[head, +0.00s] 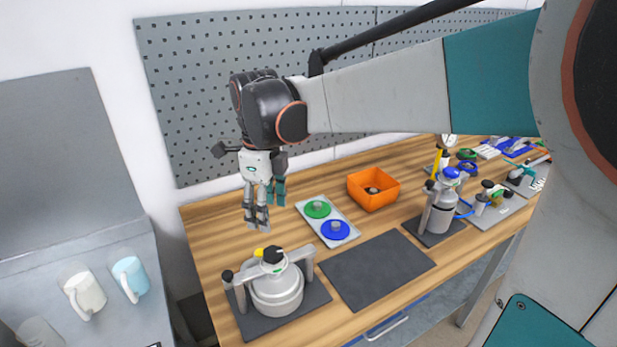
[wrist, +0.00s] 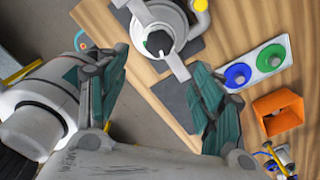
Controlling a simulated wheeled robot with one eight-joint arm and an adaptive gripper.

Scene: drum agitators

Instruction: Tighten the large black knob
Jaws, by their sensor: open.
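A silver drum agitator (head: 277,293) stands on a dark mat at the front left of the bench. It has a black knob with a yellow part beside it on its top (head: 273,255), and a smaller black knob (head: 227,276) at the left end of its bracket. In the wrist view the drum (wrist: 150,18) is at the top, with a black knob (wrist: 158,42) near its middle. My gripper (head: 257,222) hangs fingers down above and behind the drum, apart from it. Its fingers are spread and empty in the wrist view (wrist: 161,70).
A grey plate (head: 345,229) with green and blue discs lies right of my gripper, with an orange bin (head: 373,188) beyond it. A blue-capped canister (head: 443,210) stands farther right. The empty dark mat (head: 378,270) is clear. A pegboard (head: 200,100) rises behind the bench.

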